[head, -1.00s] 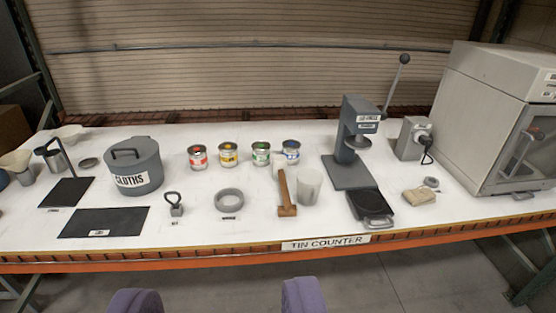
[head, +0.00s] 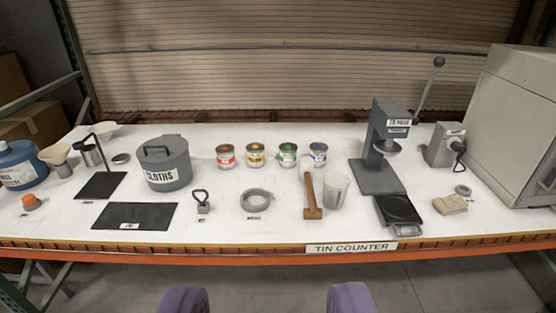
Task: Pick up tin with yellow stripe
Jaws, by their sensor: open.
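The tin with the yellow stripe (head: 256,156) stands upright on the white counter (head: 285,220), in a row of small tins. The red-striped tin (head: 226,156) is on its left and the green-striped tin (head: 288,156) is on its right, each with a small gap. The blue-striped tin (head: 318,155) ends the row. My gripper (head: 267,300) shows as two purple fingers at the bottom edge, wide apart and empty. It is in front of the counter, well short of the tins.
A mallet (head: 310,195) and a frosted cup (head: 336,190) stand right of the tins' front. A grey ring (head: 254,200) and a handled weight (head: 203,204) lie in front. The cloths pot (head: 164,163) is left, the tin press (head: 384,150) right.

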